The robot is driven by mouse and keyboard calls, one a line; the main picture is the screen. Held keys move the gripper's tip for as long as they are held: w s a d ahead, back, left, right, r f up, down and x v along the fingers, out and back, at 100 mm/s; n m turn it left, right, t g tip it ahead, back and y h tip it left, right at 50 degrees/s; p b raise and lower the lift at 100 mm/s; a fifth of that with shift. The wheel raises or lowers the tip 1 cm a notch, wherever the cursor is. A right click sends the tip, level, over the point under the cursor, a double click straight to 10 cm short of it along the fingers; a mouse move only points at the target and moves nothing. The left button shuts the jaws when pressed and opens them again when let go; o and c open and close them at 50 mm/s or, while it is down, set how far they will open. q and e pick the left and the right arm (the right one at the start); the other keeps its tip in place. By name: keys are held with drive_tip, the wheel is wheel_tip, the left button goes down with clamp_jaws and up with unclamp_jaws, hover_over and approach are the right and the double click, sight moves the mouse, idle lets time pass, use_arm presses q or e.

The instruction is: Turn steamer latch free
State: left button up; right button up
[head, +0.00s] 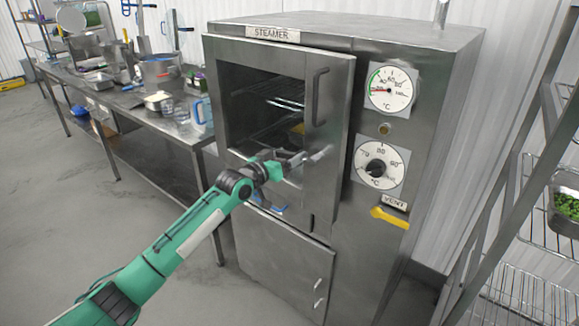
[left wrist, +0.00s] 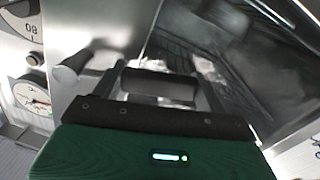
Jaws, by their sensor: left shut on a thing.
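The steamer (head: 345,110) is a large steel cabinet with a glass-windowed door. The latch (head: 319,155) is a grey metal lever at the right edge of the door, below the dark door handle (head: 316,97). The fingers hide part of the latch. My right gripper is not in view.
A temperature gauge (head: 390,89), a dial knob (head: 376,166) and a yellow vent lever (head: 390,217) are on the steamer's right front. A wire rack with a pan of peas (head: 567,205) stands at right. A cluttered steel table (head: 150,115) is at left. The floor at left is clear.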

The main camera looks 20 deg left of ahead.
use_arm(q)
drive_tip(key=shift+a+r+m, duration=0.1)
drive_tip(key=shift+r+m, duration=0.7)
drive_tip(key=shift+m, duration=0.1)
drive_tip(key=shift+r+m, duration=0.25)
drive_tip(key=shift+m, duration=0.05)
drive_tip(key=shift+r, duration=0.15)
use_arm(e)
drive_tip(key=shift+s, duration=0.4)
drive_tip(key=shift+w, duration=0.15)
use_arm(q)
drive_tip(key=o, duration=1.4)
drive_tip(key=shift+c, duration=0.2)
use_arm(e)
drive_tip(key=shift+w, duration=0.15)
